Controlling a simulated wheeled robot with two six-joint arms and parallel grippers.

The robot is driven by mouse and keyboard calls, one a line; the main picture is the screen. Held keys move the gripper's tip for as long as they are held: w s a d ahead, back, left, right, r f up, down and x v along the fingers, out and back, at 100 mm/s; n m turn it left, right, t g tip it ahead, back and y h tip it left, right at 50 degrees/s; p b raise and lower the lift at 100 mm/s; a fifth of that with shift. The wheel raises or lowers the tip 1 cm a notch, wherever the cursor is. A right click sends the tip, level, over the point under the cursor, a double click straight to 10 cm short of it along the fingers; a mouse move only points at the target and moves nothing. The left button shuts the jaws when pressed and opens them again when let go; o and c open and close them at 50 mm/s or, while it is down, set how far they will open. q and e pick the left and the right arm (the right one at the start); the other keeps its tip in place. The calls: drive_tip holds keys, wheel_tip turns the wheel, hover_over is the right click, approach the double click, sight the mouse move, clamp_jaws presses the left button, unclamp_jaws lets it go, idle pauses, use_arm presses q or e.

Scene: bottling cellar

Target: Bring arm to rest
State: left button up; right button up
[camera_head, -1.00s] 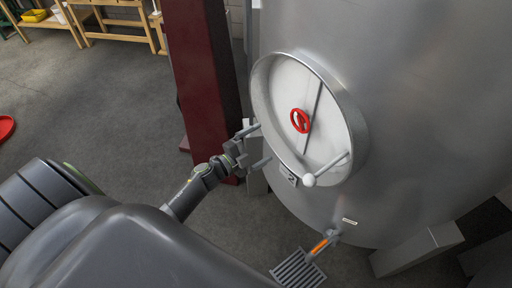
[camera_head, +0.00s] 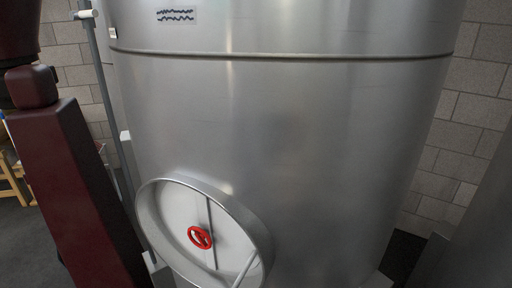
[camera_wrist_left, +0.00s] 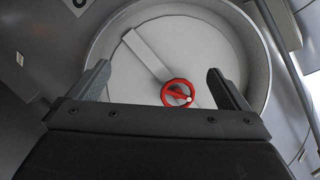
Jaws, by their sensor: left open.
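My left gripper (camera_wrist_left: 160,88) shows in the left wrist view with its two fingers apart and nothing between them. It faces the round pale hatch door (camera_wrist_left: 205,45) of the steel tank. The red handwheel (camera_wrist_left: 176,94) on the door appears between the fingers in the picture; I cannot tell the distance, and the wheel is not gripped. In the head view the hatch (camera_head: 182,215) with its red handwheel (camera_head: 200,237) is at the lower left, its bottom cut off by the frame. Neither gripper shows in the head view.
The large steel tank (camera_head: 270,130) fills the head view's middle. A block wall (camera_head: 462,120) is behind at right. Some open floor shows at far left.

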use_arm(q)
drive_tip(key=s+a+f+n+g+y+b, duration=0.1)
drive_tip(key=s+a+f+n+g+y, duration=0.2)
drive_tip(key=s+f, duration=0.65)
drive_tip(key=s+f+n+g+y+b, duration=0.15)
drive_tip(key=s+f+n+g, duration=0.35)
drive_tip(key=f, duration=0.8)
drive_tip(key=s+d+f+n+g+b, duration=0.1)
drive_tip(key=s+f, duration=0.3)
drive_tip(key=s, duration=0.5)
drive_tip(key=s+d+f+n+g+b, duration=0.1)
drive_tip(key=s+f+g, duration=0.2)
drive_tip(key=s, duration=0.6)
drive_tip(key=s+d+f+n+g, duration=0.1)
drive_tip(key=s+f+n+g, duration=0.1)
drive_tip(key=s+f, duration=0.4)
drive_tip(key=s, duration=0.3)
drive_tip(key=shift+d+f+b, duration=0.15)
drive_tip(key=shift+d+b, duration=0.25)
drive_tip(key=shift+w+h, duration=0.1)
drive_tip(key=shift+h, duration=0.15)
